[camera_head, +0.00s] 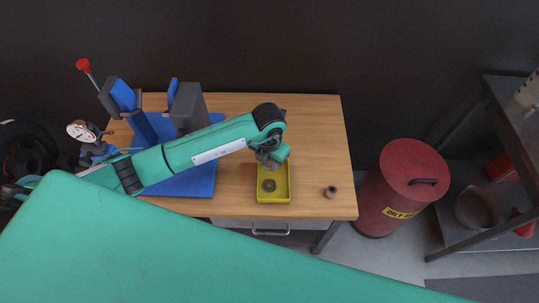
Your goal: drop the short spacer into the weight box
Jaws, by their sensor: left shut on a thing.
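The weight box appears to be the yellow open tray (289,184) near the front edge of the wooden table. A dark ring-shaped piece (269,185) lies inside it. My left gripper (268,162) hangs over the far end of the box. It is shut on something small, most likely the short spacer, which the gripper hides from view. A small dark cylindrical piece with a hole (330,191) stands on the table to the right of the box. My right gripper is not in view.
A blue lift-like fixture (190,183) with grey blocks fills the table's left part. The wooden table (315,135) is clear at the back right. A red lidded drum (403,190) stands off its right edge. A dark shelf unit (500,150) stands farther right.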

